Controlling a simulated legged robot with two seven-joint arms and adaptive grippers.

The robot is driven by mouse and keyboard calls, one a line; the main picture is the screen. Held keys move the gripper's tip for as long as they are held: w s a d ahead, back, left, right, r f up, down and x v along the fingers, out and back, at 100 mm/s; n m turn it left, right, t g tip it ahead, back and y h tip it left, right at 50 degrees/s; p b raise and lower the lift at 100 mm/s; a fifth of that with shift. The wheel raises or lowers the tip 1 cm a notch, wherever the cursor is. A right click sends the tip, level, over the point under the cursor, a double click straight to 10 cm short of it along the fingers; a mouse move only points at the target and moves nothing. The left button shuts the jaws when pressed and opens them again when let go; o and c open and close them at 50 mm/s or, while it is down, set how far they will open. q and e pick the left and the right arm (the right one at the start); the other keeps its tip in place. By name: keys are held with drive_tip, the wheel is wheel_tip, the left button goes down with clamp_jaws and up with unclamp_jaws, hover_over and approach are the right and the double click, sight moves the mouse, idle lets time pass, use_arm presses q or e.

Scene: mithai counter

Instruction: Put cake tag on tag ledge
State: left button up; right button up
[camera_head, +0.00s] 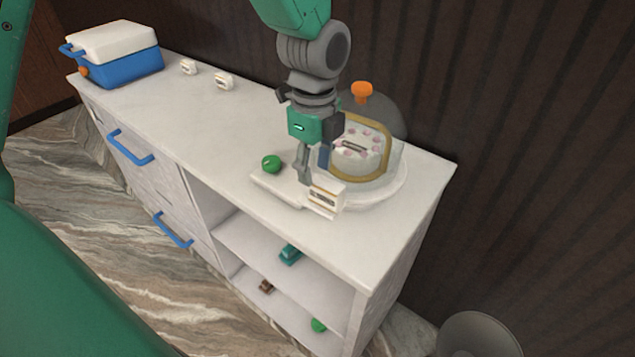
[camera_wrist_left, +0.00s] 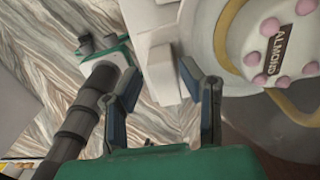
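The cake tag (camera_head: 325,197), a small white block with a dark label, stands at the right end of the white tag ledge (camera_head: 272,190), in front of the cake. It also shows in the wrist view (camera_wrist_left: 164,75), just beyond my fingertips. My left gripper (camera_head: 305,180) is right beside the tag in the head view. In the wrist view its two fingers (camera_wrist_left: 172,85) are spread apart with nothing clamped between them. Whether a finger touches the tag cannot be told.
The pink-dotted cake (camera_head: 352,158) marked ALMOND sits on a round white stand (camera_head: 393,188) behind the ledge, with a gold-framed cover (camera_head: 389,150). A green ball (camera_head: 271,163) is beside the ledge. Two white tags (camera_head: 188,67) (camera_head: 224,81) and a blue cooler (camera_head: 128,70) stand left.

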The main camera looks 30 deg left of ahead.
sight(318, 178)
use_arm(q)
drive_tip(key=r, duration=0.6)
drive_tip(key=shift+d+r, duration=0.1)
drive_tip(key=shift+d, duration=0.15)
drive_tip(key=shift+d+r, duration=0.15)
drive_tip(key=shift+r, duration=0.2)
drive_tip(key=shift+a+f, duration=0.1)
drive_tip(key=shift+a, duration=0.25)
